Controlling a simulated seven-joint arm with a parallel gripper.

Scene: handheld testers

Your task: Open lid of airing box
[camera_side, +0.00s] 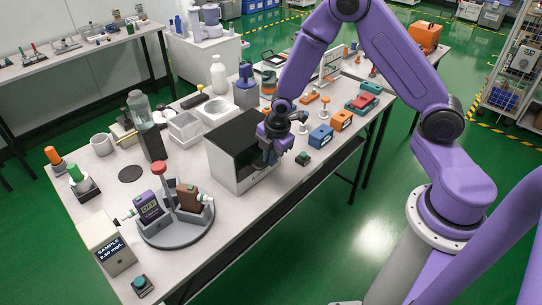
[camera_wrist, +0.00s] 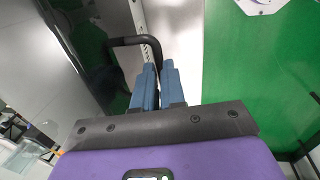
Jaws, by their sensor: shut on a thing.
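The airing box (camera_side: 228,165) is a white box with a black top and a dark front, standing on the middle of the bench in the side view. My gripper (camera_wrist: 158,78) is at its front, and its two blue fingers are shut on the black bar handle (camera_wrist: 130,41). The handle's bent end runs down between the fingers. A dark, glossy panel (camera_wrist: 85,50) lies behind the handle in the wrist view. In the side view my wrist covers the fingertips and part of the box front, and I cannot tell how far the lid stands open.
A grey round rack (camera_side: 176,232) with several testers stands left of the box. White trays (camera_side: 185,127) stand behind it. A small dark button block (camera_side: 303,158) and blue and orange blocks (camera_side: 321,136) lie to its right. The bench's front edge is close to the box.

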